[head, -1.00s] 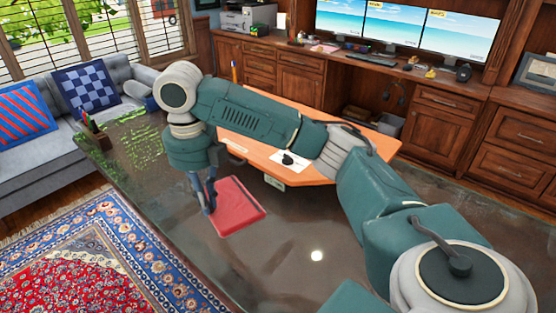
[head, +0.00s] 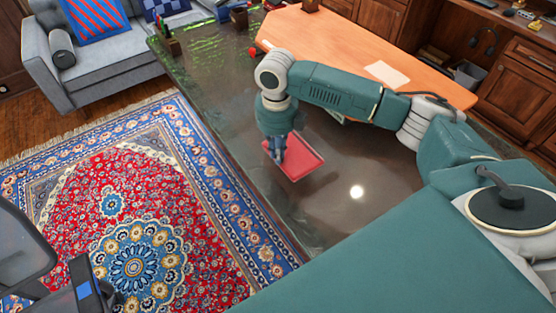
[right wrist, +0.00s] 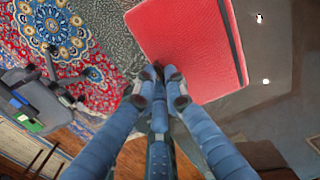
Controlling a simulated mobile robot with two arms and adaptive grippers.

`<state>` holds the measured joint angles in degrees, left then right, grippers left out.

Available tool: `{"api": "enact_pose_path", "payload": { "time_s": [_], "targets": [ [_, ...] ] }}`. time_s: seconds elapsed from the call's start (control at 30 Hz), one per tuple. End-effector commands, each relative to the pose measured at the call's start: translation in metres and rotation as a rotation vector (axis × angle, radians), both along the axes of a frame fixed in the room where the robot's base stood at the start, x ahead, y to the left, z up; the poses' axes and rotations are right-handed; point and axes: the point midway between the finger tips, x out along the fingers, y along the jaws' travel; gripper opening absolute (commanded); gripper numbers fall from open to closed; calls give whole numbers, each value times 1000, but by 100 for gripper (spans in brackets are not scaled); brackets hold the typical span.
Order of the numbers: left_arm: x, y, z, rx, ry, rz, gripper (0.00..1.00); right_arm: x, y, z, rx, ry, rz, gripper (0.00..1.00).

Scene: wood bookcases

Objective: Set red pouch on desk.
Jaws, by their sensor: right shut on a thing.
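The red pouch (head: 302,158) is flat and rectangular, over the dark glossy desk (head: 345,205) close to its rug-side edge. My right gripper (head: 277,158) points down and is shut on the pouch's near edge. In the right wrist view the fingertips (right wrist: 163,77) pinch the edge of the pouch (right wrist: 190,45), which has a dark strip along its far right side. I cannot tell whether the pouch touches the desk or hangs just above it. My left gripper is not in view.
An orange wooden top (head: 350,50) bears a sheet of paper (head: 387,73). A pen holder (head: 170,42) and a small red object (head: 254,51) are at the desk's far end. A patterned rug (head: 130,215) and a dark chair (head: 25,250) are left.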

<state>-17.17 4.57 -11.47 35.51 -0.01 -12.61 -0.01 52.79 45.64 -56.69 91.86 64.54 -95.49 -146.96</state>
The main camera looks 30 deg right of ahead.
Motion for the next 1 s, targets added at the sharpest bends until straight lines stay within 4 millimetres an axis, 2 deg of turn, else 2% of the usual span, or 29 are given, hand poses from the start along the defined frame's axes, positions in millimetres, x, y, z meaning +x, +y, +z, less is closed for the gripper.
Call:
{"api": "enact_pose_path", "payload": {
  "time_s": [0.17,0.4,0.8,0.83,0.9,1.0],
  "targets": [
    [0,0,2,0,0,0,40,0,0,-12,1,1,0,0],
    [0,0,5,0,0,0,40,0,0,-45,1,1,1,0],
    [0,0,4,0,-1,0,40,0,0,-50,0,-1,0,0],
    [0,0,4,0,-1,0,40,0,0,-50,0,-1,0,16],
    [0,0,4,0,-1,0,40,0,0,-50,0,-1,0,29],
    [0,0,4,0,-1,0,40,0,0,-50,0,0,1,29]
  ]
}}
